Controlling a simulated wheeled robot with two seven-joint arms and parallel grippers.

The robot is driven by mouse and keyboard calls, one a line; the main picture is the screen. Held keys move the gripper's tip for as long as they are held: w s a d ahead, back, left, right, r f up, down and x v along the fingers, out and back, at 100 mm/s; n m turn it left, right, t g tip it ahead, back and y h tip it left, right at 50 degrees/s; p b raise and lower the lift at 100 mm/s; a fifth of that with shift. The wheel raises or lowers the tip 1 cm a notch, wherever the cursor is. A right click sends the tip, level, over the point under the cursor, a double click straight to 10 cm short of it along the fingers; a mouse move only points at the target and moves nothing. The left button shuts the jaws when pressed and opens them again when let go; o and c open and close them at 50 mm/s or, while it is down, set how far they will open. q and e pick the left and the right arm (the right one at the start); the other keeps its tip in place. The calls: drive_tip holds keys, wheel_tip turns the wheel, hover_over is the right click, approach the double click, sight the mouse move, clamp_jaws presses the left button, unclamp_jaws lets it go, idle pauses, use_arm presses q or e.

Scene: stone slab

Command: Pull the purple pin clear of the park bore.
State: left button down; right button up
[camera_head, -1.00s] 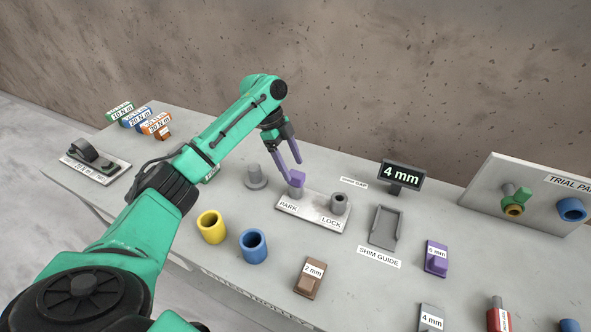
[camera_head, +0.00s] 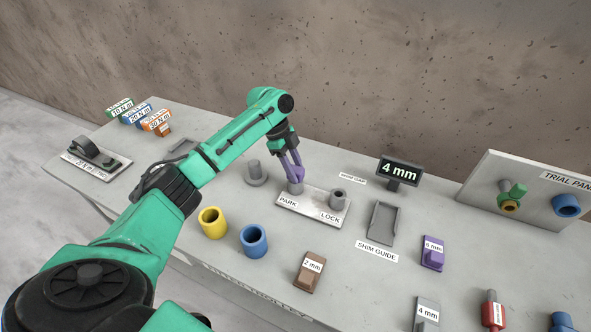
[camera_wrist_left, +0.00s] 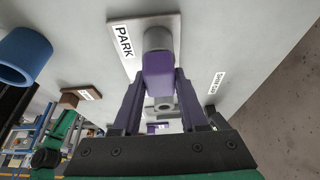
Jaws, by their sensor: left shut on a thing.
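The purple pin (camera_head: 298,174) stands upright at the park bore (camera_head: 295,188), the grey post at the PARK end of the pale plate (camera_head: 313,209). My left gripper (camera_head: 297,172) is shut on the pin's purple head, coming from above. In the left wrist view the pin (camera_wrist_left: 158,72) shows between the two purple fingers, in line with the grey park post (camera_wrist_left: 158,38). How deep the pin sits in the bore is hidden. The lock bore (camera_head: 338,199) at the plate's other end is empty. My right gripper is not in view.
Yellow (camera_head: 212,222) and blue (camera_head: 253,240) sleeves stand in front. The shim guide (camera_head: 383,222) and the 4 mm display (camera_head: 398,172) are to the right. The wall is behind.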

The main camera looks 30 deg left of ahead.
use_arm(q)
drive_tip(key=shift+r+p, duration=2.55)
drive_tip(key=shift+r, duration=0.2)
wheel_tip(320, 180, up, 6)
drive_tip(key=p, duration=0.6)
